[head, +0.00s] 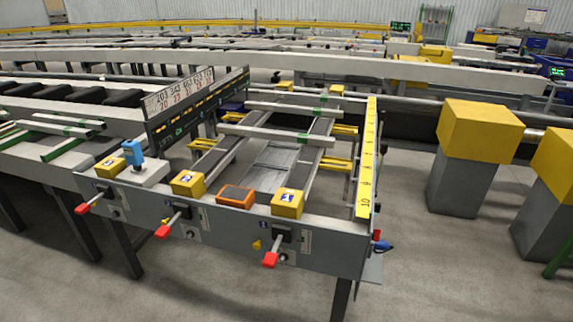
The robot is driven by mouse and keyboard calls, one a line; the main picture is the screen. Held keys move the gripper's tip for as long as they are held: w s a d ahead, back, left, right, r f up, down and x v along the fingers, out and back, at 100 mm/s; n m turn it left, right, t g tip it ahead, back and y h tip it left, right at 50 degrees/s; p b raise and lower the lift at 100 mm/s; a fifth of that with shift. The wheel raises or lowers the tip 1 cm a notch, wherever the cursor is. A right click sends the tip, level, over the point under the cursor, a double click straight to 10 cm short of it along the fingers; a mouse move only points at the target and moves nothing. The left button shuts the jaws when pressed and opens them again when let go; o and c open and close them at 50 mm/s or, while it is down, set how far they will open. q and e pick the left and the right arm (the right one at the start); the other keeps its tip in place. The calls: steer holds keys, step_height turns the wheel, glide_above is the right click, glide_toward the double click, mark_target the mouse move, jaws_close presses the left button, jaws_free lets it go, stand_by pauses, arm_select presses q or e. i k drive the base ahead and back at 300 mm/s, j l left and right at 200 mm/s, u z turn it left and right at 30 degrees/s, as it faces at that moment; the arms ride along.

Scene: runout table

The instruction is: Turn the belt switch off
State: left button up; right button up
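The runout table's grey front panel (225,224) faces me. Three levers with red handles stick out from it toward me: a left one (83,208), a middle one (163,231) and a right one (271,258). Each joins a dark switch base on the panel. Small labels and round fittings sit beside them, too small to read. I cannot tell which one is the belt switch, or whether any is on or off. Dark belts (218,155) run back from the panel. Neither of my grippers is in view.
Yellow boxes (187,183), an orange device (236,196) and a blue device (133,152) sit along the table's front top. A yellow ruler (366,165) edges the right side. Yellow-topped grey pedestals (463,185) stand further right. The floor in front is clear.

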mark_target(375, 238)
steer(key=l, duration=0.75)
steer(key=l+z, duration=0.1)
steer(key=l, duration=0.6)
steer(key=i, duration=0.05)
